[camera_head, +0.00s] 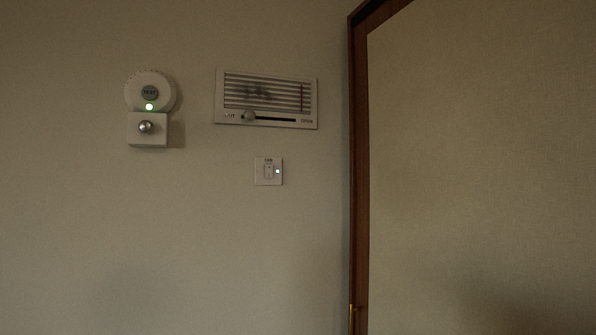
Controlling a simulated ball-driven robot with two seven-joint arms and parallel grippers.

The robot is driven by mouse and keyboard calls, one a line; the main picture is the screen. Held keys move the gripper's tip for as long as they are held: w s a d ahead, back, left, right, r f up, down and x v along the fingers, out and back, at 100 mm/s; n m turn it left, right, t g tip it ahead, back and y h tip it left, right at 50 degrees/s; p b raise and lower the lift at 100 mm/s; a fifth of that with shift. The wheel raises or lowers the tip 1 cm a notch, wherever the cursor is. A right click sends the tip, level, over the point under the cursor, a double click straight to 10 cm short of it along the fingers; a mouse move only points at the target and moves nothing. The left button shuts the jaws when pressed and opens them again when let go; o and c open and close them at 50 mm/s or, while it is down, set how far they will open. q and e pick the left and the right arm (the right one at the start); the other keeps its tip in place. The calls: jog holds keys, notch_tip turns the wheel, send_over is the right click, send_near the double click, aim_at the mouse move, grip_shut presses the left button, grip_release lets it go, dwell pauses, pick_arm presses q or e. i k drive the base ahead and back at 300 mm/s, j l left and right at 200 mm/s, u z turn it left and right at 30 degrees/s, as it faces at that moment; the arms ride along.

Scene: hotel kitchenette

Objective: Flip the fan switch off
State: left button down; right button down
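The fan switch (268,171) is a small, pale, square plate on the wall, with the small dark label "FAN" at its top. It has a small rocker in its middle and a bluish-white light lit at the right of the rocker. The rocker is too small to tell which way it is tipped. Neither of my grippers is in view, and nothing covers the switch.
A vent (267,98) with slats and a slider knob sits just above the switch. A round device with a green light (150,92) is at the upper left, above a square plate with a metal knob (147,128). A brown door frame (359,180) stands to the right.

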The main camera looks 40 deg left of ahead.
aim_at(269, 169)
jog(key=i+j, duration=0.2)
jog(key=j, duration=0.2)
jog(key=i+j, duration=0.15)
jog(key=j, duration=0.25)
jog(key=i+j, duration=0.2)
jog(key=j, duration=0.2)
jog(key=z, duration=0.05)
